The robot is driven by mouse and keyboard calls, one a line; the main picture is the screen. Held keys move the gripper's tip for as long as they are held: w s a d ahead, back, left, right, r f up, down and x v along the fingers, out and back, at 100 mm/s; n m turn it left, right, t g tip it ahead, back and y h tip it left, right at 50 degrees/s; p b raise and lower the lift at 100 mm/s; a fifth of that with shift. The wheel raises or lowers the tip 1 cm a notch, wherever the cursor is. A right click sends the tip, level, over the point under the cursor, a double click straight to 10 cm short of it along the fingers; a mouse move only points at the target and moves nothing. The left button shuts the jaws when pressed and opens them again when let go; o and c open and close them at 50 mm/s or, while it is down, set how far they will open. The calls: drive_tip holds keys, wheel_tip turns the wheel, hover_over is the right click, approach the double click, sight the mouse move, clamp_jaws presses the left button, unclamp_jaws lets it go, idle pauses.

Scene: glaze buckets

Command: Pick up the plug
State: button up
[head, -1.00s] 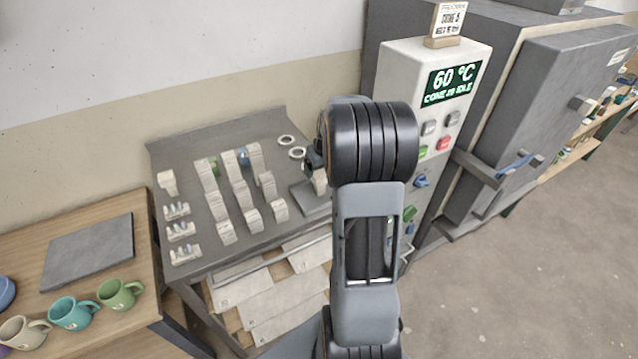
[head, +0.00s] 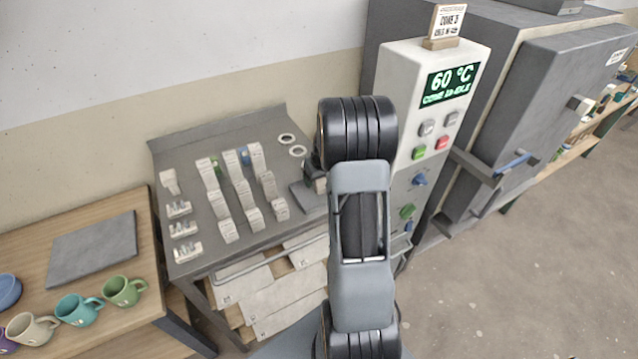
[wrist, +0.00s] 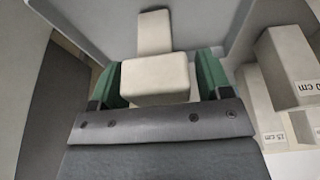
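The plug (wrist: 155,78) is a cream block with a narrower stem, seen in the wrist view. It lies between the two green fingertips of my gripper (wrist: 158,82). The fingers stand apart on either side of it, very close to its sides; contact is hard to tell. In the head view my gripper (head: 315,178) is low over the grey plate at the right of the grey table, and my arm hides the plug there.
Cream cone packs and posts (head: 240,190) stand on the grey table (head: 200,145) left of my gripper. Pale blocks with cm labels (wrist: 290,65) are close at right in the wrist view. The kiln control box (head: 405,75) rises just right of my arm.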

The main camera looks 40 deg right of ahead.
drive_tip(key=c, duration=0.8)
drive_tip(key=shift+r, duration=0.1)
